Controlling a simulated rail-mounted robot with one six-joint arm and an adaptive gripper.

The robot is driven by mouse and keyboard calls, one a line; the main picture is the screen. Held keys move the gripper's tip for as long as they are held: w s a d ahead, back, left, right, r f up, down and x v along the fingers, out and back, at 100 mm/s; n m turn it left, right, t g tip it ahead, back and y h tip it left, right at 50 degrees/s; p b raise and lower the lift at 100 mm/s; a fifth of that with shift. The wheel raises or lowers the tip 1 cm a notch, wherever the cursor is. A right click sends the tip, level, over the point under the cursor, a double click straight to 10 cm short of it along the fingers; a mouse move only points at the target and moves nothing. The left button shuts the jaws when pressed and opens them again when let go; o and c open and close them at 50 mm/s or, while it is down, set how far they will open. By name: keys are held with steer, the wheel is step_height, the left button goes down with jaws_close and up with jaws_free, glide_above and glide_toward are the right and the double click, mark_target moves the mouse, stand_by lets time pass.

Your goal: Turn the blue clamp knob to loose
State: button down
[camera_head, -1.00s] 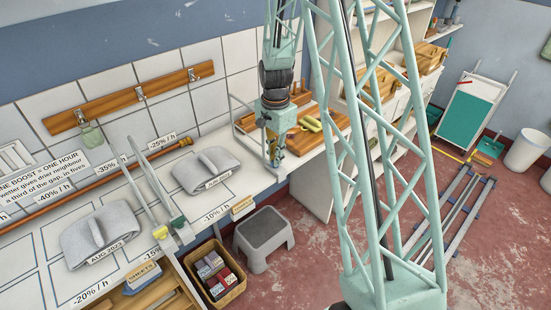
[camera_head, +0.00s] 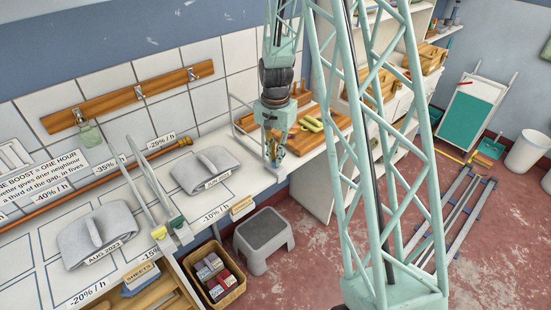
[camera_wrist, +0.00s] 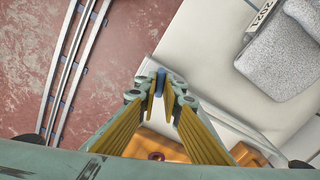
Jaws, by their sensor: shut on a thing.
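The blue clamp knob (camera_wrist: 160,82) shows in the wrist view as a narrow blue piece between my fingertips, at the edge of the white worktop. My gripper (camera_wrist: 161,90) is shut on it, with yellow-lined fingers on either side. In the head view my gripper (camera_head: 274,160) points down at the right end of the worktop's front edge. There the knob is hidden or too small to make out, and its turn position cannot be read.
The worktop (camera_head: 215,205) holds folded grey cloths (camera_head: 205,170) to the left. A wooden board with yellow-green items (camera_head: 312,125) lies behind my gripper. A grey step stool (camera_head: 264,238) and a basket (camera_head: 218,278) stand on the floor below.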

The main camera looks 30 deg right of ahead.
steer(key=c, duration=2.8)
jaws_free()
steer(key=shift+r, duration=0.15)
steer(key=shift+r, duration=5.85)
